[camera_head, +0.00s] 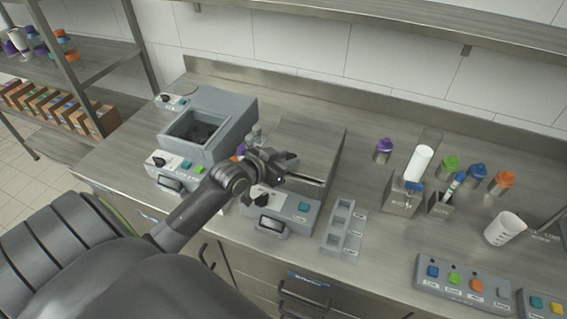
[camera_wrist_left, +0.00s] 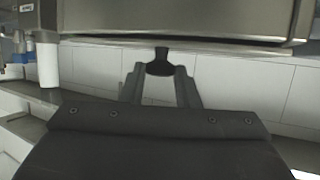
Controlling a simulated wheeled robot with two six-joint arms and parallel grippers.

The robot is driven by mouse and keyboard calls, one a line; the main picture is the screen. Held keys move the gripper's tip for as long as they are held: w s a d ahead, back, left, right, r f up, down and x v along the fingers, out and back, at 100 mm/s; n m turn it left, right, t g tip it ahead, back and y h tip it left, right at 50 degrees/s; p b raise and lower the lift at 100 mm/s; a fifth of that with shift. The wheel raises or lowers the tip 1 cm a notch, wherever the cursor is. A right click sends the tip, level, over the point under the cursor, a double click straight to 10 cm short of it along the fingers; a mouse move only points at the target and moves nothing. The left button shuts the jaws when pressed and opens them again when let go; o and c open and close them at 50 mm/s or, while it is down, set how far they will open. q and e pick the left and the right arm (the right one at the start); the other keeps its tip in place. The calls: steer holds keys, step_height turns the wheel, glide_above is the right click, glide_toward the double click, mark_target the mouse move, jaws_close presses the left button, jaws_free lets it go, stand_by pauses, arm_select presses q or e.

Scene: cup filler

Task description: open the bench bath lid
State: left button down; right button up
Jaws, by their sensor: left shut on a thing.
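The bench bath (camera_head: 297,215) is a grey box with a dark dial, a small display and a teal button on its front panel. Its flat metal lid (camera_head: 315,147) shows behind the panel, and I cannot tell its exact angle. My left gripper (camera_head: 300,169) is at the lid's front part, shut on the lid handle. In the left wrist view the black handle (camera_wrist_left: 160,66) sits between the fingertips of my left gripper (camera_wrist_left: 160,76). The lid's metal edge (camera_wrist_left: 190,22) spans the top of that view. My right gripper is not in view.
Left of the bath stands a second grey device (camera_head: 205,130) with an open well. To the right are a grey slotted rack (camera_head: 342,228), a white cylinder (camera_head: 418,163), capped bottles, a white beaker (camera_head: 504,229) and a button panel (camera_head: 463,284). A shelf unit stands far left.

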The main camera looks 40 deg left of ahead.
mark_target(297, 146)
arm_select(q)
steer(key=w+b, duration=0.1)
steer(key=w, duration=0.1)
steer(key=w+a, duration=0.1)
steer(key=w, duration=0.2)
steer(key=w+a+b, duration=0.1)
steer(key=w, duration=0.2)
steer(key=shift+w+f+b, duration=0.1)
steer(key=shift+w+b, duration=0.1)
steer(key=shift+b, duration=0.15)
steer(key=shift+w+a, duration=0.1)
steer(key=shift+w, duration=0.3)
steer(key=c, duration=1.1)
jaws_free()
steer(key=shift+c, duration=0.2)
steer(key=v, duration=1.7)
steer(key=shift+s+a, duration=0.1)
steer(key=shift+s, duration=0.15)
